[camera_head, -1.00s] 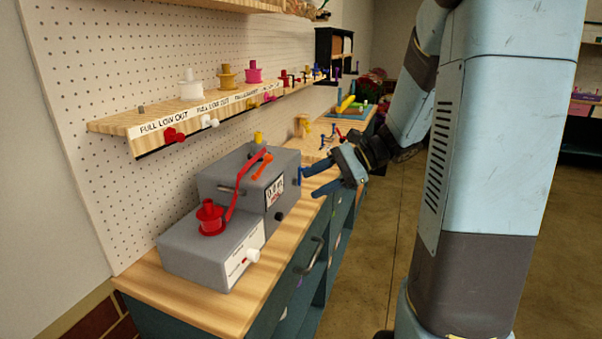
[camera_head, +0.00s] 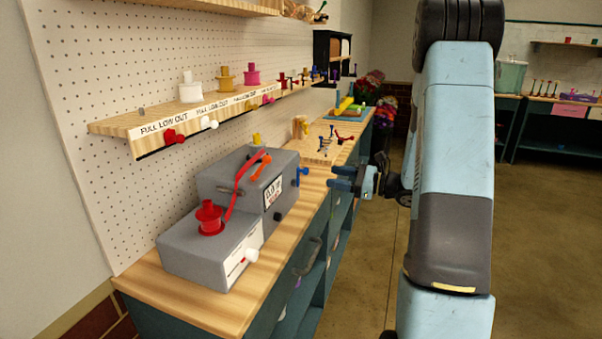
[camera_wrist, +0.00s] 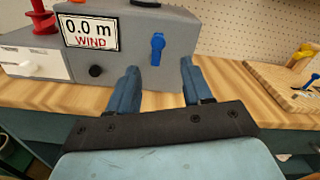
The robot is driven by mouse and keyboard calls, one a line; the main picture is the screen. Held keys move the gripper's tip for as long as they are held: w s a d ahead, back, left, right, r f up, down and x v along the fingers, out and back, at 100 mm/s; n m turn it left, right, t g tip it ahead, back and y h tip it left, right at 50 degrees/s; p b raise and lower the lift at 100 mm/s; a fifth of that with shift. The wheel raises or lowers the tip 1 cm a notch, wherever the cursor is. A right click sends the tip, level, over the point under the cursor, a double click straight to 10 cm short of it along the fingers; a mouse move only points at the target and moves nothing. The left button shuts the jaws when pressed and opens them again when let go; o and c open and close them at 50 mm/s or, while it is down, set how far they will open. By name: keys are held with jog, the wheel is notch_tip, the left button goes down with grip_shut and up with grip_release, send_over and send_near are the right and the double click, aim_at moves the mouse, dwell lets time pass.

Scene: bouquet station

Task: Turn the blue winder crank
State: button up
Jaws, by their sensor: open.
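The grey winder machine (camera_head: 225,190) stands on the wooden bench, with a red spool (camera_head: 209,216) on its lower front block and a red ribbon running up to its top. The blue crank (camera_wrist: 157,48) is on the side of the machine, upright in the wrist view; it also shows small in the head view (camera_head: 302,173). A sign reading "0.0 m WIND" (camera_wrist: 90,33) is left of it. My gripper (camera_wrist: 155,75) is open and empty, with its two blue fingers pointing at the machine. The crank lies ahead between the finger lines, apart from the fingertips.
A black knob (camera_wrist: 95,71) is below the sign. A wooden board (camera_wrist: 272,82) with small coloured pieces lies right of the machine. The bench edge (camera_wrist: 50,107) runs below my fingers. A shelf of spools (camera_head: 215,108) hangs on the pegboard.

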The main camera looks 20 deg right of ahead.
aim_at(302, 171)
jog(key=x, duration=1.1)
jog(key=shift+w+a, duration=0.15)
jog(key=shift+a, duration=0.1)
jog(key=shift+c, duration=0.5)
